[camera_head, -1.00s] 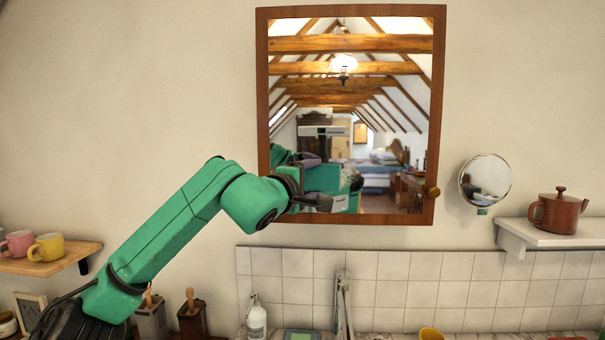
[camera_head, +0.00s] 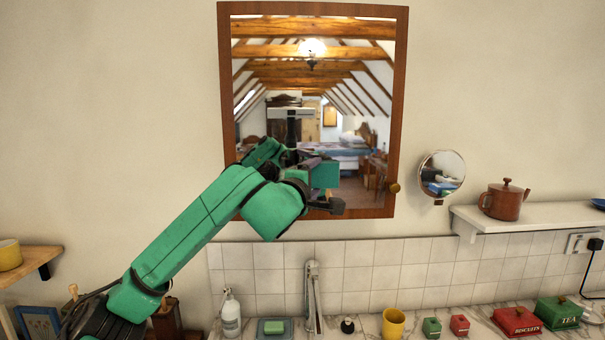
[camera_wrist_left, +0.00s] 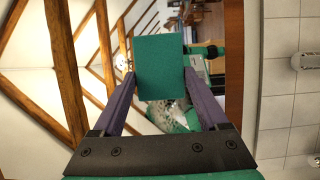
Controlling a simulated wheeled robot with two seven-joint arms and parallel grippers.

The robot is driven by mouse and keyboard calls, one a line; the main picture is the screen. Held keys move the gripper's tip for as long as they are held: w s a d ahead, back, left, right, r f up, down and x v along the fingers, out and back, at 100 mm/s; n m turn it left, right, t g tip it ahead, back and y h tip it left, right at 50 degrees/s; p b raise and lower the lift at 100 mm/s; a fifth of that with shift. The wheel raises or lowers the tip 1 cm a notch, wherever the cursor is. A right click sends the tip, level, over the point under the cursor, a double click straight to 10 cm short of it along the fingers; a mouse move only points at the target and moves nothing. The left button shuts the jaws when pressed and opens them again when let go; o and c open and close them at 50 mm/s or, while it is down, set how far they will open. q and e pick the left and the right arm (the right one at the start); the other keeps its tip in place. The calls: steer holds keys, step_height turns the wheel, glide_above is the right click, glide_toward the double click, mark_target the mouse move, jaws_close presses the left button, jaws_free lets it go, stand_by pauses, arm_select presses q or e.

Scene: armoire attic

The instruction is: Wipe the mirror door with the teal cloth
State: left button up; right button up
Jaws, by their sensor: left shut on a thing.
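The mirror door (camera_head: 320,105) hangs on the wall in a brown wooden frame, with a round brass knob (camera_head: 395,187) at its lower right. My left gripper (camera_head: 332,206) is in front of the mirror's lower edge, near the bottom rail. In the left wrist view it is shut on the teal cloth (camera_wrist_left: 160,68), a flat rectangle between the purple fingers. I cannot tell whether the cloth touches the glass. In the head view the cloth is hard to tell from teal reflections of my arm. My right gripper is out of view.
A round mirror (camera_head: 442,172) and a shelf (camera_head: 530,216) with a brown teapot (camera_head: 503,200) are right of the door. Below, a tiled wall backs a counter with a soap bottle (camera_head: 231,314), tap (camera_head: 312,295), yellow cup (camera_head: 393,323) and several tins. The wall above is clear.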

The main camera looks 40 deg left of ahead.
arm_select(q)
steer(key=shift+w+d+f+b, duration=0.1)
steer(key=shift+w+b, duration=0.05)
steer(key=shift+b, duration=0.2)
steer(key=shift+a, duration=0.2)
steer(key=s+a+b, duration=0.3)
steer(key=a+b, duration=0.1)
steer(key=s+a+b, duration=0.2)
steer(key=a, duration=0.1)
steer(key=shift+s+f, duration=0.15)
steer(key=shift+s, duration=0.2)
steer(key=shift+s+a+b, duration=0.25)
steer(key=shift+a+b, duration=0.1)
steer(key=shift+s+a+r, duration=0.2)
steer(key=shift+a, duration=0.1)
steer(key=shift+d, duration=0.1)
